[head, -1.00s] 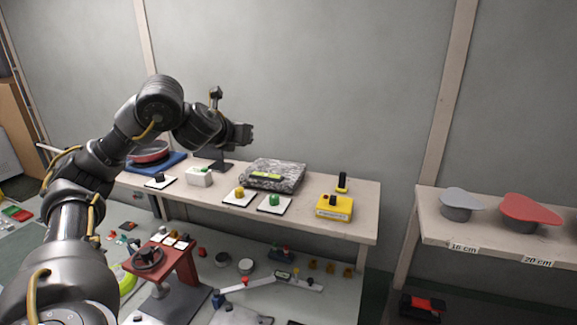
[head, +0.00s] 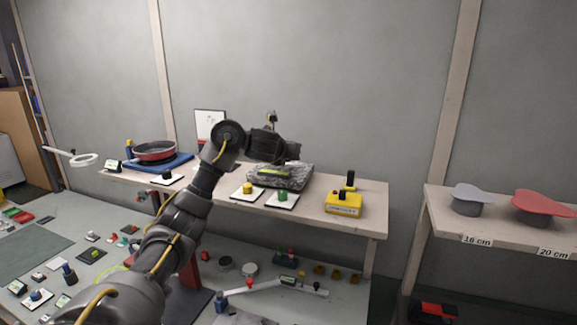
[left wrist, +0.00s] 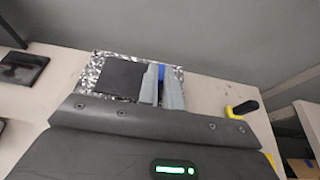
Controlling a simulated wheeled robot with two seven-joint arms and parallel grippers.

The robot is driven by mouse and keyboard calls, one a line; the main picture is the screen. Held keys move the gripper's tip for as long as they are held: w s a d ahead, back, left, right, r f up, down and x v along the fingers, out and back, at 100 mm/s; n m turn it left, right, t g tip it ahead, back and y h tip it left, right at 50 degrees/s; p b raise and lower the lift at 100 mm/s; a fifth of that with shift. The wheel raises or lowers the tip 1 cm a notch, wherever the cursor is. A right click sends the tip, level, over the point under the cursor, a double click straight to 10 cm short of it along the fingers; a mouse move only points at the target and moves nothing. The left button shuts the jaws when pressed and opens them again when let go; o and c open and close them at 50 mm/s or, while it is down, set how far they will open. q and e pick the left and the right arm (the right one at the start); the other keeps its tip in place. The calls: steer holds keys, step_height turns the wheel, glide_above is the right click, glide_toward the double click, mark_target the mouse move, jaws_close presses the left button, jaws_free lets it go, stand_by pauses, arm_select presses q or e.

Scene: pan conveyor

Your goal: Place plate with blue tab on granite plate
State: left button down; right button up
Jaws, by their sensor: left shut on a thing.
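The granite plate (head: 300,183) is a speckled grey-and-white block on the bench; it also shows in the left wrist view (left wrist: 91,84). The plate with the blue tab (left wrist: 120,77) is dark and square, and its blue tab (left wrist: 161,72) sits between my left fingers. My left gripper (left wrist: 161,88) is shut on the tab and has the plate over the granite plate's top. In the head view my left gripper (head: 290,162) is at the granite plate's rear, and the held plate is mostly hidden there. I cannot tell whether the plates touch. My right gripper is not in view.
Yellow and green knobs on white pads (head: 246,191) (head: 282,198) stand in front of the granite plate. A yellow box (head: 343,204) is to its right. A red pan (head: 154,151) on a blue mat is at the left. A shelf with lids (head: 472,197) is at the right.

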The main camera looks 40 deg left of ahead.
mark_target(289, 161)
arm_select(q)
steer(key=shift+w+f, duration=0.25)
step_height(289, 161, down, 2)
steer(key=shift+f, duration=0.45)
steer(key=shift+a, duration=0.1)
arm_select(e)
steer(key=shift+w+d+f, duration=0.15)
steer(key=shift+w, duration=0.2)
arm_select(q)
steer(key=shift+f, duration=0.1)
steer(key=shift+f+b, duration=0.15)
steer(key=shift+b, duration=0.25)
steer(key=c, duration=1.6)
jaws_free()
steer(key=shift+o, duration=0.2)
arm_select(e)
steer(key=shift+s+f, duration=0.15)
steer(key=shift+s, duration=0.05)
